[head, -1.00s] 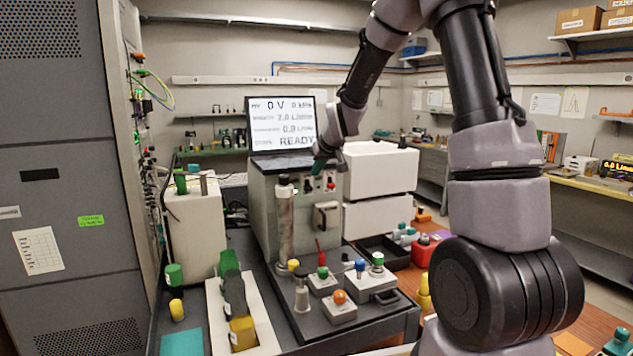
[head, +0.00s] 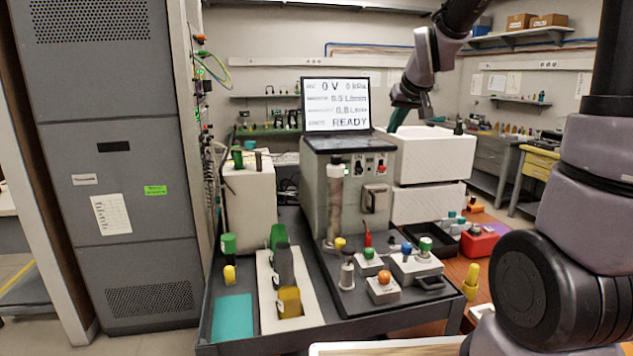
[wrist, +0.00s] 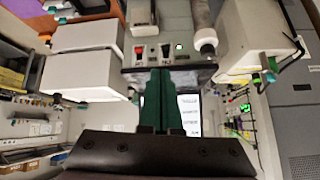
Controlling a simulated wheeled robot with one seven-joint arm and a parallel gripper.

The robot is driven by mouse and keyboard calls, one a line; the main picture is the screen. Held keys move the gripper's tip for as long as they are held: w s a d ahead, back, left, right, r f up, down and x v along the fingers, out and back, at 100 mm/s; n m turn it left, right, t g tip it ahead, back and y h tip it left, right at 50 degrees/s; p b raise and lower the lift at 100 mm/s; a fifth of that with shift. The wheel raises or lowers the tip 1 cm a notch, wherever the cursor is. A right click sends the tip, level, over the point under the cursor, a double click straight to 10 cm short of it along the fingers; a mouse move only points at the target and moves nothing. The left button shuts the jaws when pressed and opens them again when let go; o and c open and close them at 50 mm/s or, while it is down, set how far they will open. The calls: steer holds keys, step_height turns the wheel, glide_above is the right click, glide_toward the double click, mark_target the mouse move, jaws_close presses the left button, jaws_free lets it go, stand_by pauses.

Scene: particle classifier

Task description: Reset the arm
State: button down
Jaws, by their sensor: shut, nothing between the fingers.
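My gripper (head: 398,118) is up in the air above the white boxes, right of the screen, with its green fingers pointing down in the head view. In the wrist view the green fingers (wrist: 161,102) lie side by side, shut and empty. Beyond them is the grey-green classifier unit (wrist: 165,35) with its red and black switches. In the head view the unit (head: 318,180) stands on the dark cart, apart from my gripper. The screen (head: 336,104) on top reads 0 V, 0 kPa and READY.
White boxes (head: 432,158) are stacked right of the unit. Button boxes (head: 384,290) and a tray of bottles (head: 262,290) sit on the dark cart in front. A tall grey cabinet (head: 120,230) stands at left. The air around my gripper looks clear.

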steer(key=s+d+r+m, duration=0.1)
steer(key=s+r+m, duration=0.1)
steer(key=s, duration=1)
steer(key=s+d+r+m+g, duration=0.1)
steer(key=s+r+m, duration=0.1)
steer(key=s, duration=1.1)
steer(key=shift+d+r+y, duration=0.15)
steer(key=shift+d+y, duration=0.15)
steer(key=shift+d, duration=0.05)
steer(key=c, duration=1.5)
jaws_free()
steer(key=shift+s, duration=0.1)
steer(key=shift+c, duration=0.2)
stand_by(0.4)
